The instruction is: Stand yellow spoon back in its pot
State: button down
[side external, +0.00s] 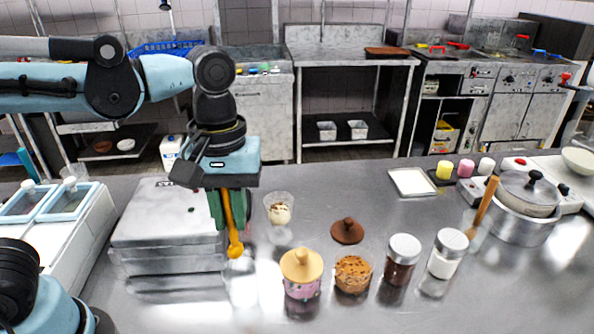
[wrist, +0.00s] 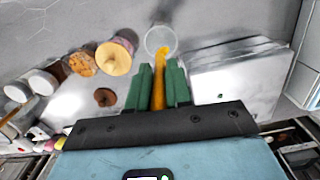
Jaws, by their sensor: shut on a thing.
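My gripper (side external: 230,208) points down beside the silver box, with its green fingers shut on the yellow spoon (side external: 234,236). The spoon hangs nearly upright, bowl end down. In the wrist view the spoon (wrist: 159,80) runs out between the fingers (wrist: 160,85), and its tip overlaps the near rim of a clear round pot (wrist: 152,36). The clear pot shows only faintly below the spoon in the side view, amid glare. I cannot tell whether the spoon tip is above the rim or inside it.
The silver box (side external: 165,225) stands close left. A dessert glass (side external: 280,212) stands close right. A pink jar with a yellow lid (side external: 301,264), a cookie jar (side external: 352,274), a brown lid (side external: 347,231) and two silver-lidded jars (side external: 403,250) are further right.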

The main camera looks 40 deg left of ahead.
aim_at(226, 190)
jog(key=shift+f, duration=4.3)
jog(key=c, duration=1)
grip_release()
jog(key=shift+o, duration=0.2)
notch_tip(226, 190, up, 12)
jog(key=shift+w+a, duration=0.2)
